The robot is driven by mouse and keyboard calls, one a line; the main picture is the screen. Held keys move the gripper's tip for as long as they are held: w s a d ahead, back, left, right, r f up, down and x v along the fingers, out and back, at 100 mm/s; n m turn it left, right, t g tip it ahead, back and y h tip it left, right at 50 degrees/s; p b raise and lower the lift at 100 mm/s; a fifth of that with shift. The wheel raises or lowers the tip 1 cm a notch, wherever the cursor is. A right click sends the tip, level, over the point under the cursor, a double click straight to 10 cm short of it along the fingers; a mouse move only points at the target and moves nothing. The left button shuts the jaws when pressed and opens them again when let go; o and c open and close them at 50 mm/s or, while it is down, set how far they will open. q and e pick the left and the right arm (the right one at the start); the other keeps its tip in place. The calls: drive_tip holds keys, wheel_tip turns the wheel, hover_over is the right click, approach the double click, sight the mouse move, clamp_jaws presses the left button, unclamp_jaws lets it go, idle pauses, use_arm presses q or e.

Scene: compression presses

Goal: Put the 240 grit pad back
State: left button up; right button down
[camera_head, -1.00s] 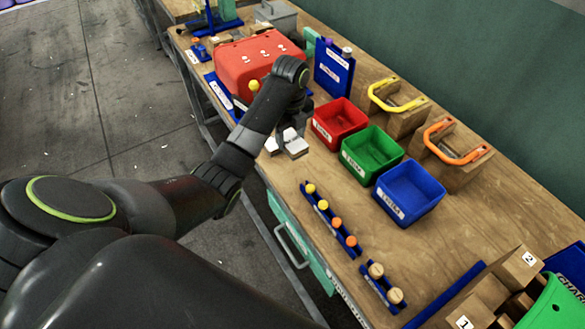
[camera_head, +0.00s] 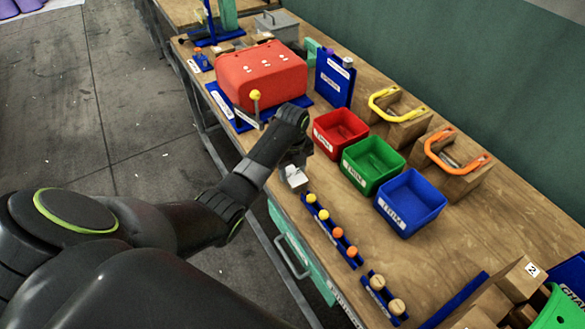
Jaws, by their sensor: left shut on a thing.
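My left gripper (camera_head: 295,178) is over the front edge of the workbench, just beyond the far end of a blue rack (camera_head: 326,227) with two yellow and two orange round knobs. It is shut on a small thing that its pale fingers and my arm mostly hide. I cannot read any grit marking, so I cannot tell if this is the 240 grit pad. A second short blue rack (camera_head: 379,301) with two wooden knobs lies nearer along the same edge. My right gripper is not in view.
Red (camera_head: 341,128), green (camera_head: 372,162) and blue (camera_head: 410,202) labelled bins stand right of my left gripper. A red press (camera_head: 262,72) with a yellow-knobbed lever stands behind it. Wooden blocks with yellow (camera_head: 398,101) and orange (camera_head: 457,157) handles stand farther right.

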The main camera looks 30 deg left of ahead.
sight(292, 172)
use_arm(q)
drive_tip(key=shift+f, duration=0.15)
drive_tip(key=o, duration=0.9)
drive_tip(key=shift+o, duration=0.2)
wheel_tip(292, 172, up, 8)
drive_tip(key=shift+f+b, duration=0.25)
drive_tip(key=shift+b, duration=0.6)
drive_tip(key=shift+r+p, duration=2.1)
drive_tip(key=shift+r, duration=0.4)
